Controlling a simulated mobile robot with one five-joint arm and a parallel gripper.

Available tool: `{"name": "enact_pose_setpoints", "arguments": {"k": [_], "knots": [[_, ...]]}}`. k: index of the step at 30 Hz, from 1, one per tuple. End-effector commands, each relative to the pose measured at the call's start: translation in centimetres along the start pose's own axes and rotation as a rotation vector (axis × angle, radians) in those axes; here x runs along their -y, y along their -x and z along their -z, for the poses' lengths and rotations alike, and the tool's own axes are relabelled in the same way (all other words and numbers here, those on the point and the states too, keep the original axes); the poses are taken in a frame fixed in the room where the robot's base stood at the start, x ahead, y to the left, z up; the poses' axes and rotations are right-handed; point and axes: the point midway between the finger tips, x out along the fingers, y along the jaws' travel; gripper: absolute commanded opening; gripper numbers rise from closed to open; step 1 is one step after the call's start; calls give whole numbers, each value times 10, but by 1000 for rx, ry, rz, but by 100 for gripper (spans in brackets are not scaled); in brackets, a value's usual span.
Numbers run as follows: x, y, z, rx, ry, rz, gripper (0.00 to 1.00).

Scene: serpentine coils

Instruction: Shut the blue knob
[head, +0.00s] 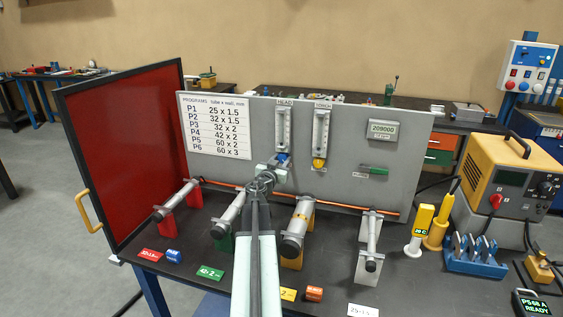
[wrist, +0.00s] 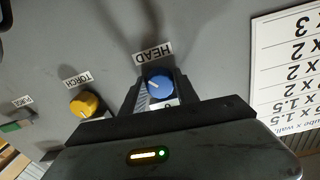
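The blue knob (head: 283,158) sits on the grey panel under the HEAD flow tube (head: 283,128). In the wrist view the blue knob (wrist: 159,86) shows between my two dark fingers, below the HEAD label as pictured, with a light pointer line on its face. My gripper (wrist: 158,92) is open, with one finger on each side of the knob. I cannot tell whether either finger touches it. In the head view my gripper (head: 273,166) is at the knob's lower left, and my arm hides part of the panel below.
A yellow knob (head: 319,163) under the TORCH tube (head: 321,128) is close to the right. A green lever (head: 374,169) is farther right. A red screen (head: 130,145) stands left.

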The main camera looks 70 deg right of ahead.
Motion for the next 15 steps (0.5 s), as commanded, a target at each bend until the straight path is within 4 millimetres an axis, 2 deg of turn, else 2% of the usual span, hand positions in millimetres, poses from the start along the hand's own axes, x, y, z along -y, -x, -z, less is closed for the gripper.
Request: {"name": "enact_pose_setpoints", "arguments": {"k": [8,15], "knots": [[-1,0,0,-2,59,-1,0],[-2,0,-1,-7,211,-1,0]]}}
